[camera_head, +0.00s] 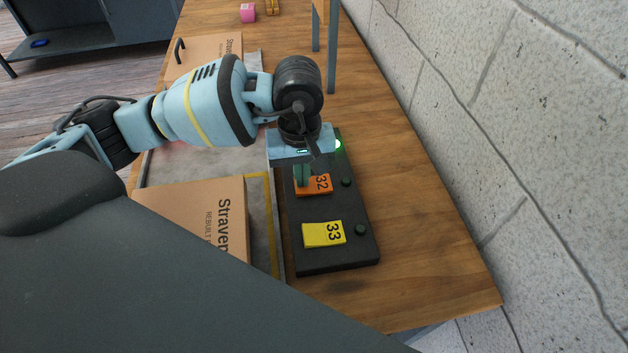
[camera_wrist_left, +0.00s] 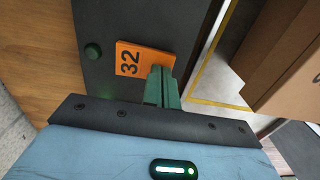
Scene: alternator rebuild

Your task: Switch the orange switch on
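The orange switch (camera_head: 314,185), marked 32, is a flat rocker on a black panel (camera_head: 325,262). It also shows in the left wrist view (camera_wrist_left: 143,59). The round lamp (camera_head: 346,182) beside it is dark green and unlit; it also shows in the wrist view (camera_wrist_left: 93,51). My left gripper (camera_head: 301,180) is over the panel, pointing down, with its green fingers (camera_wrist_left: 162,77) together and nothing visible between them. The fingertips overlap the switch's edge away from the lamp; I cannot tell whether they touch it. My right gripper is not in view.
A yellow switch (camera_head: 323,234) marked 33, with an unlit lamp (camera_head: 361,230), sits nearer on the panel. A lit green lamp (camera_head: 339,144) shows at the far end, where my gripper hides the panel. A cardboard box (camera_head: 190,205) stands left; a block wall (camera_head: 540,140) rises right.

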